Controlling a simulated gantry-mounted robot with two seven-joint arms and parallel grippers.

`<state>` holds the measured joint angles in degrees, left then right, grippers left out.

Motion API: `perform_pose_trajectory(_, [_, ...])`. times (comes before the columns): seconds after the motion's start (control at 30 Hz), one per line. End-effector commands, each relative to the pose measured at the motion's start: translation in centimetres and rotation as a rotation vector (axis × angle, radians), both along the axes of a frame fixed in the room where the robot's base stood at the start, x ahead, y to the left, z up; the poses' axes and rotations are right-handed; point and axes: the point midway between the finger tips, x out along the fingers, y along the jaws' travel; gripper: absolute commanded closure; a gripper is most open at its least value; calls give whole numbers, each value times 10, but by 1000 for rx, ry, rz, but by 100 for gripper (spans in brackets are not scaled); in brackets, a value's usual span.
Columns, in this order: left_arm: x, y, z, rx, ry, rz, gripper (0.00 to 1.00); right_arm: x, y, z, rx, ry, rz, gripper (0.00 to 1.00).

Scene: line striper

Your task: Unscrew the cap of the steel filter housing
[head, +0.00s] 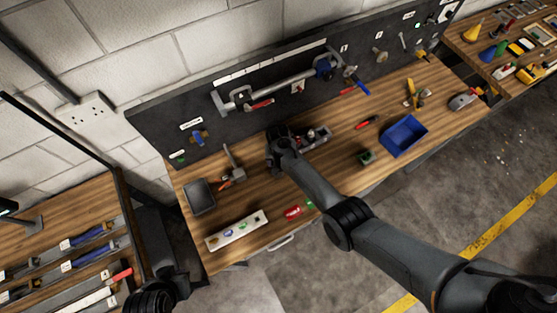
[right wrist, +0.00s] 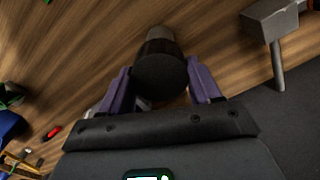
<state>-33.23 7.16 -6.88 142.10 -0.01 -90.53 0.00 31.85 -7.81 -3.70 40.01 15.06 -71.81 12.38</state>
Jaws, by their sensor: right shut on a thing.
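In the right wrist view my right gripper (right wrist: 159,82) has its two purple fingers on either side of a dark round cap (right wrist: 160,78), shut on it. A grey metal-looking body (right wrist: 160,36), likely the steel filter housing, shows just beyond the cap; its lower part is hidden. In the head view my right gripper (head: 279,140) is over the middle of the bench and hides the cap. A grey metal fixture (head: 314,137) stands right beside it. My left arm shows at the lower left of the head view, but its gripper cannot be made out.
A hammer (head: 236,165) stands left of the right gripper, near a grey tray (head: 191,201). A blue bin (head: 404,143) and a small green block (head: 367,157) are to the right. A dark tool panel backs the bench.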

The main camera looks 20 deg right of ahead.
Motion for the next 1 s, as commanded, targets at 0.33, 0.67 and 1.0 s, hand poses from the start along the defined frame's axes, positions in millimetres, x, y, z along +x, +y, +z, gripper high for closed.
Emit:
perform_pose_trajectory(0.33, [0, -3, 0, -12, 0, 8, 100, 0, -1, 0, -1, 0, 67, 79])
perform_pose_trajectory(0.67, [0, -2, 0, -8, 0, 5, 100, 0, -1, 1, -1, -1, 445, 79])
perform_pose_trajectory(1.0, [0, 1, 0, 2, 0, -1, 100, 0, -1, 1, -1, 0, 491, 79])
